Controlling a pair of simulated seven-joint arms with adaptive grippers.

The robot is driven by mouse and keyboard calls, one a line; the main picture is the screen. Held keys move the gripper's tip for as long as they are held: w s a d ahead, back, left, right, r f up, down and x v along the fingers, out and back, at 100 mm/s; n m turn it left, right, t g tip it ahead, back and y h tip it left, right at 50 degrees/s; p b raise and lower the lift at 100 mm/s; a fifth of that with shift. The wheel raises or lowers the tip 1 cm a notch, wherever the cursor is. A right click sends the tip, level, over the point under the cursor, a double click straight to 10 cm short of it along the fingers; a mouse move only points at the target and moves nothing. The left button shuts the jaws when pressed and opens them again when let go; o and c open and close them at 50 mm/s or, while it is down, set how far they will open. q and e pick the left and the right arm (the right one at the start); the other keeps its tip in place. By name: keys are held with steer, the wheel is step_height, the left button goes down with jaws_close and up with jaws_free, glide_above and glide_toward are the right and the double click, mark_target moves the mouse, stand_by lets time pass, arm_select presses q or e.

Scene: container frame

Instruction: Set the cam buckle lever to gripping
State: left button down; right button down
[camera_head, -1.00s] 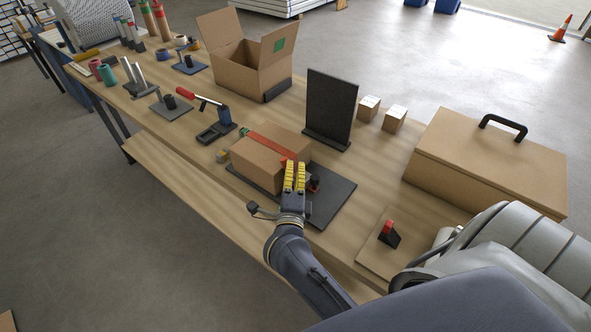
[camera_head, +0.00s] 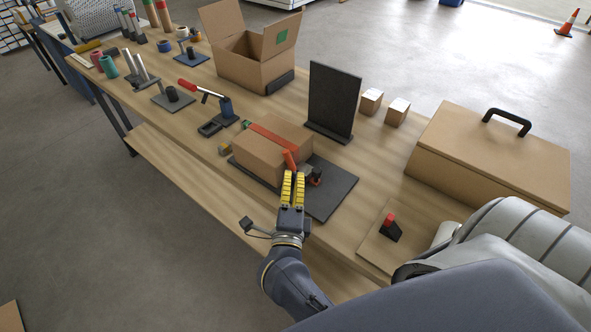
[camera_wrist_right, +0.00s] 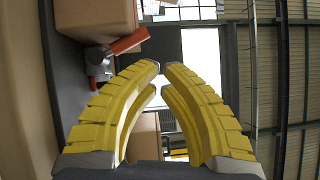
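The cam buckle (camera_head: 314,176) sits at the near right end of a strapped cardboard box (camera_head: 268,158). Its orange lever (camera_head: 290,159) sticks up at a tilt by the box's near edge, at the end of the red strap (camera_head: 266,132). My right gripper (camera_head: 293,173), with yellow fingers, is just in front of the lever. In the right wrist view the fingertips (camera_wrist_right: 162,66) nearly meet with nothing between them. Contact cannot be told. My left gripper is not in view.
The box rests on a dark plate (camera_head: 335,190). A black upright panel (camera_head: 333,98) stands behind it. A red-tipped black fixture (camera_head: 390,228) is at right, near a large handled case (camera_head: 490,155). The near bench edge is clear.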

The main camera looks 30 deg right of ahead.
steer(key=shift+s+a+r, duration=0.25)
steer(key=shift+s+a, duration=0.4)
steer(key=shift+s, duration=0.2)
